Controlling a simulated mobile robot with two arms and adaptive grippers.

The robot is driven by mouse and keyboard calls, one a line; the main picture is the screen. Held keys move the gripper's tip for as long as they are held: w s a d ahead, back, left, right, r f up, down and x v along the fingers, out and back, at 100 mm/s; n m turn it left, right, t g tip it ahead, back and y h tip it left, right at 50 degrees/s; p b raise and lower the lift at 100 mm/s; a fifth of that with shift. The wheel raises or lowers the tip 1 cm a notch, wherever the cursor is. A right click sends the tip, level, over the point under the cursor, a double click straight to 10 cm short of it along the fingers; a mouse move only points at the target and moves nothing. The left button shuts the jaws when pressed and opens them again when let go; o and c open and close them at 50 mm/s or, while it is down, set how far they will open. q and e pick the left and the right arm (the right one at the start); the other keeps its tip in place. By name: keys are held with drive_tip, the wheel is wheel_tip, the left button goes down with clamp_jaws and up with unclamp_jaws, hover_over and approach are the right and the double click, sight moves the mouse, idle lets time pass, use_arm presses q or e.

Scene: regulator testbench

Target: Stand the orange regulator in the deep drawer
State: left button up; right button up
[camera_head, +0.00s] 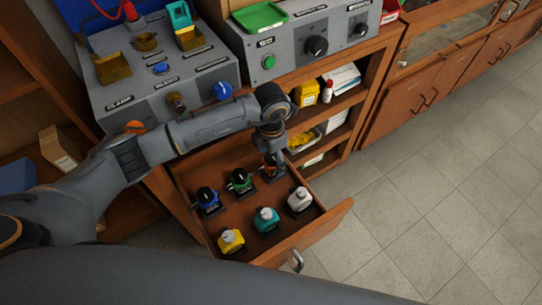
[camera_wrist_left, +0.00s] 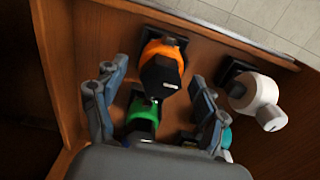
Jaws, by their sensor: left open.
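The orange regulator (camera_head: 272,172), with a black cap, stands in the open deep drawer (camera_head: 335,215) at the back right of its contents. It also shows in the left wrist view (camera_wrist_left: 168,48), on a dark base. My left gripper (camera_head: 271,138) is above it, pointing down into the drawer. In the left wrist view, the left gripper (camera_wrist_left: 153,80) is open, its fingers spread on either side of the orange regulator's near part, with nothing visibly held. I cannot tell if a finger touches it. My right gripper is not in view.
Beside it stand a green regulator (camera_head: 240,180) and a blue one (camera_head: 208,200). Yellow (camera_head: 231,240), teal (camera_head: 266,219) and white (camera_head: 299,201) ones stand in front. A grey test bench (camera_head: 205,85) is behind; shelves (camera_head: 345,105) are to the right.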

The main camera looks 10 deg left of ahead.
use_arm(q)
drive_tip(key=shift+r, duration=0.15)
wheel_tip(320, 180, up, 12)
drive_tip(key=shift+b, duration=0.35)
